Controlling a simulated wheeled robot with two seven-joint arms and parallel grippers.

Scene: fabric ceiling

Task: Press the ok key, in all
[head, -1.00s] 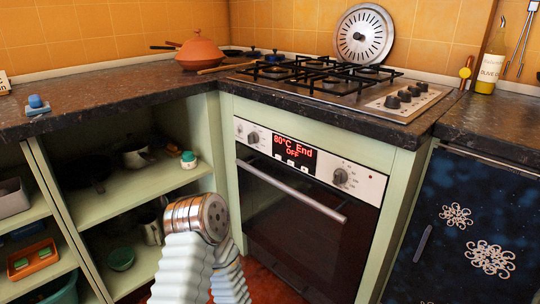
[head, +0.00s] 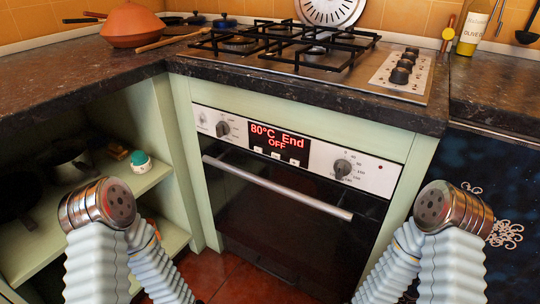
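The oven's control panel (head: 310,155) faces me in the middle of the head view. Its black display (head: 278,138) shows "80°C End" and "OFF" in red. A row of three small pale keys sits under the text: a left key (head: 260,152), a middle key (head: 277,157) and a right key (head: 294,162). Their labels are too small to read, so I cannot tell which is ok. My two ribbed arms with metal joints show at the lower left and lower right, apart from the oven. No fingers of either gripper show.
A bar handle (head: 275,187) juts out below the panel. Knobs flank the display, a left knob (head: 222,129) and a right knob (head: 343,168). The dark countertop (head: 300,90) overhangs above. Open shelves (head: 145,185) stand left. The space before the panel is clear.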

